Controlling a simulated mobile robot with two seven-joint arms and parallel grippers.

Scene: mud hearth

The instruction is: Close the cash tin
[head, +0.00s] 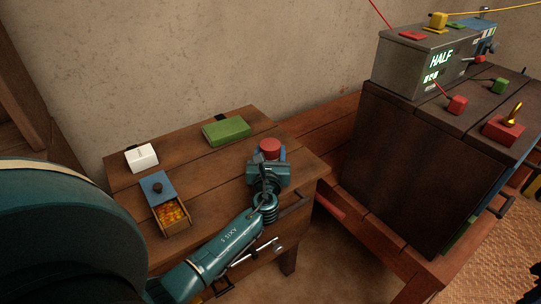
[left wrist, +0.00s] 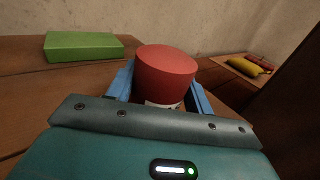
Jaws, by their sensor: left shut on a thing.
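A small wooden box with a blue lid (head: 158,186) is on the left part of the wooden table; it looks like the cash tin. Its lid, with a dark knob, covers only the far part, and orange-gold contents (head: 173,212) show in the near part. My left gripper (head: 268,158) is at the table's right side, away from this box. Its blue fingers are shut on a red-topped round object (head: 270,145). In the left wrist view this red-topped object (left wrist: 166,72) stands between the fingers, with a whitish band low on it. My right gripper is not in view.
A green box (head: 226,129) lies at the table's back, and a white box (head: 141,157) at its back left. The wall is close behind. On the right, a dark cabinet (head: 412,165) carries a grey machine reading HALF (head: 415,68) and red and green blocks.

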